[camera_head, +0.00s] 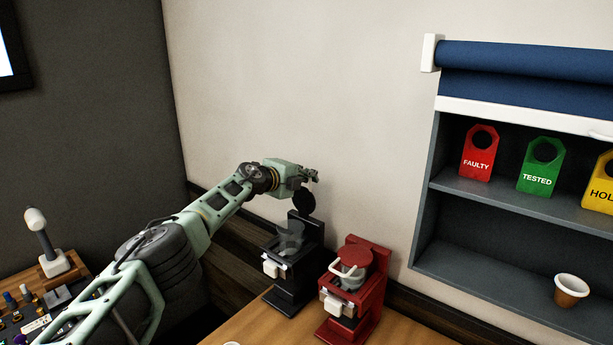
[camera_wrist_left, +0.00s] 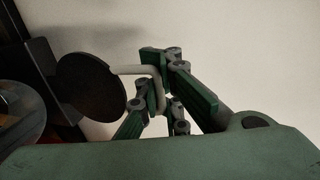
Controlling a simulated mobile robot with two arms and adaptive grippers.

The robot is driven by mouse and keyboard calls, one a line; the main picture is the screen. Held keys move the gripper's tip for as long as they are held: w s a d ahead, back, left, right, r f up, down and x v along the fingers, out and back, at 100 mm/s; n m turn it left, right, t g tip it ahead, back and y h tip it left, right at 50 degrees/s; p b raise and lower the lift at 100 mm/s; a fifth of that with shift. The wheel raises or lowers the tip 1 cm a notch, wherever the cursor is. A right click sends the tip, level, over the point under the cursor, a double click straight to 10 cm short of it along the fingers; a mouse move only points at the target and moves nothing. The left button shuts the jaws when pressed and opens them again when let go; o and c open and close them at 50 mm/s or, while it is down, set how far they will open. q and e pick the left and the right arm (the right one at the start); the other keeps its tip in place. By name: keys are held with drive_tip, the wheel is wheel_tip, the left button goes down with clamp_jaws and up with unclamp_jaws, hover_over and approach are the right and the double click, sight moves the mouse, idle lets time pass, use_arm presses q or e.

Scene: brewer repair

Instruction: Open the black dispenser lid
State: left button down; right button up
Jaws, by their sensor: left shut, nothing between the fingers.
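The black dispenser (camera_head: 290,285) stands on the wooden counter against the wall. Its round black lid (camera_head: 304,201) is raised, standing roughly upright above the body, and a clear container (camera_head: 290,238) shows below it. My left gripper (camera_head: 314,175) is just above the raised lid, shut with nothing held. In the left wrist view the lid (camera_wrist_left: 92,87) is a dark disc left of the fingers (camera_wrist_left: 165,92). A pale bent handle (camera_wrist_left: 150,72) reaches from the lid to beside the fingers; whether they touch is unclear. My right gripper is out of view.
A red dispenser (camera_head: 352,290) with its lid down stands close to the right of the black one. A shelf (camera_head: 480,200) with red, green and yellow tags and a cup (camera_head: 571,290) is at the right. The wall is close behind the gripper.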

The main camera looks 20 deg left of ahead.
use_arm(q)
drive_tip(key=c, duration=2.5)
unclamp_jaws()
drive_tip(key=shift+r, duration=0.25)
drive_tip(key=o, duration=0.3)
drive_tip(key=shift+s+d, duration=0.1)
